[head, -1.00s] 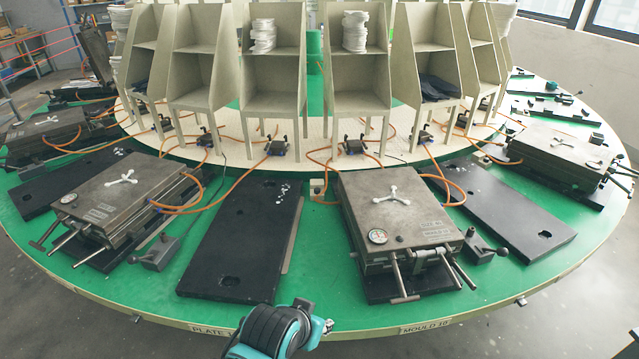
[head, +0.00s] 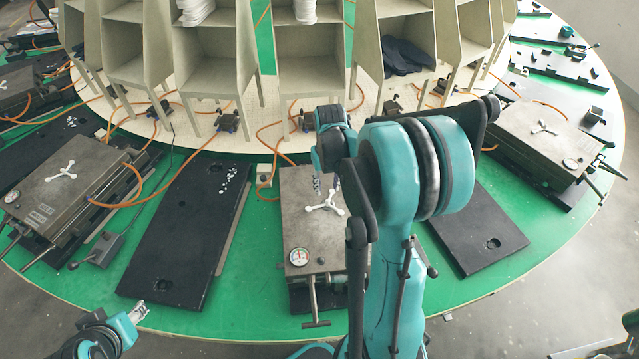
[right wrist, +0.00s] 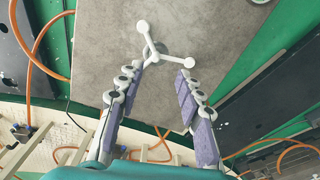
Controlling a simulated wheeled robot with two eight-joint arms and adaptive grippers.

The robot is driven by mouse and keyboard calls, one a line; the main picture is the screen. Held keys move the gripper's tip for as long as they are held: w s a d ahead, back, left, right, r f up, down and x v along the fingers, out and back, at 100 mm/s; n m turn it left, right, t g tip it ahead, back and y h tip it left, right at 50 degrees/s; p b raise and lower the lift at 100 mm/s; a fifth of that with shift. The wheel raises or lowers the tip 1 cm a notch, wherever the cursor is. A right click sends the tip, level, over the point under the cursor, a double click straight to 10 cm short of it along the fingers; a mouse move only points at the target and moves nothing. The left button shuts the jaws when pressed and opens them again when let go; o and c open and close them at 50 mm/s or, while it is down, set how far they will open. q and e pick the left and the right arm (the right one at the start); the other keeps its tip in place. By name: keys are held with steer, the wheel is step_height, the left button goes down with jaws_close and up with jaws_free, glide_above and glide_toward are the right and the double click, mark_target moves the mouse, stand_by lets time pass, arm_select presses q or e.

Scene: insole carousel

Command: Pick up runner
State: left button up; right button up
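The runner, a white three-armed piece with rounded ends (head: 324,204), lies on top of a grey metal mould (head: 303,238) in the head view. It also shows in the right wrist view (right wrist: 160,48). My right gripper (head: 327,184) hangs over this mould beside the runner. In the right wrist view its two purple-padded fingers (right wrist: 160,76) are apart with nothing between the pads, and the runner shows just beyond the tips. One arm of the runner is partly hidden by the left-hand finger. My left gripper (head: 138,312) is low at the left, small in view.
Neighbouring moulds at left (head: 70,188) and right (head: 545,135) carry similar white pieces. Black plates (head: 185,235) lie between moulds on the green round table (head: 250,290). Orange hoses (head: 262,150) and beige shelves (head: 310,75) stand behind the mould.

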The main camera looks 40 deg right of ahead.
mark_target(328, 201)
steer(key=shift+w+d, duration=0.35)
steer(key=shift+w, duration=0.05)
steer(key=shift+w+f, duration=0.1)
steer(key=shift+f, duration=0.25)
step_height(328, 201, down, 7)
steer(key=shift+f+b, duration=0.1)
steer(key=shift+b, duration=0.8)
steer(key=c, duration=0.8)
